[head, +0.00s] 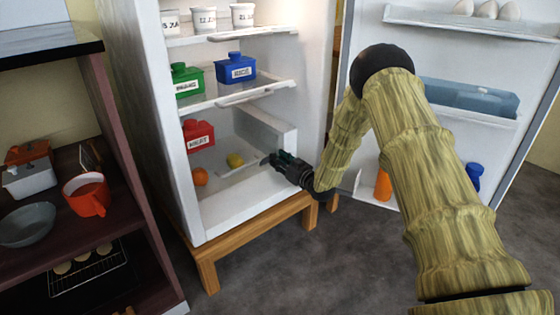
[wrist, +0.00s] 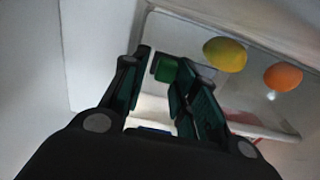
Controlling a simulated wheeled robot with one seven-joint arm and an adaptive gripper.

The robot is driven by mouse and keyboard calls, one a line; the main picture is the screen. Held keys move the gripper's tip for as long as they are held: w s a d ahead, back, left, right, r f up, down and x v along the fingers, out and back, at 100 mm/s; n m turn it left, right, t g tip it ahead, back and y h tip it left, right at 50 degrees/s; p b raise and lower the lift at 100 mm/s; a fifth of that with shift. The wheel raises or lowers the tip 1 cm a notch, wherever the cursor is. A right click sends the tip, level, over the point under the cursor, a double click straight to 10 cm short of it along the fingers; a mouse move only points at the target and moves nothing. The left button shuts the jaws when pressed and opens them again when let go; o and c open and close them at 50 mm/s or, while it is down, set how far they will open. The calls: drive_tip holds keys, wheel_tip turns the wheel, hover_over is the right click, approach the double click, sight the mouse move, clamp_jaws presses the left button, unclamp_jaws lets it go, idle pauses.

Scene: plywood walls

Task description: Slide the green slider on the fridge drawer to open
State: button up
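The green slider (wrist: 168,69) shows as a small green block between and just beyond my fingertips in the wrist view; the right finger hides part of it. My gripper (head: 272,160) reaches into the bottom of the open fridge (head: 235,214) from the right. In the wrist view my gripper (wrist: 158,62) has its two dark green fingers apart, and I cannot tell if either touches the slider. The drawer area (wrist: 245,62) at the fridge bottom has a clear panel, with a yellow lemon (wrist: 225,54) and an orange (wrist: 283,76) showing there. I cannot make out the slider in the head view.
Red (head: 198,134), green (head: 187,80) and blue (head: 236,69) boxes stand inside the fridge. The fridge door (head: 352,130) is open on the right, behind my arm. A dark shelf unit (head: 125,190) with a red mug (head: 87,195) stands at left.

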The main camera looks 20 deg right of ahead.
drive_tip(key=v, duration=1.2)
idle(0.3)
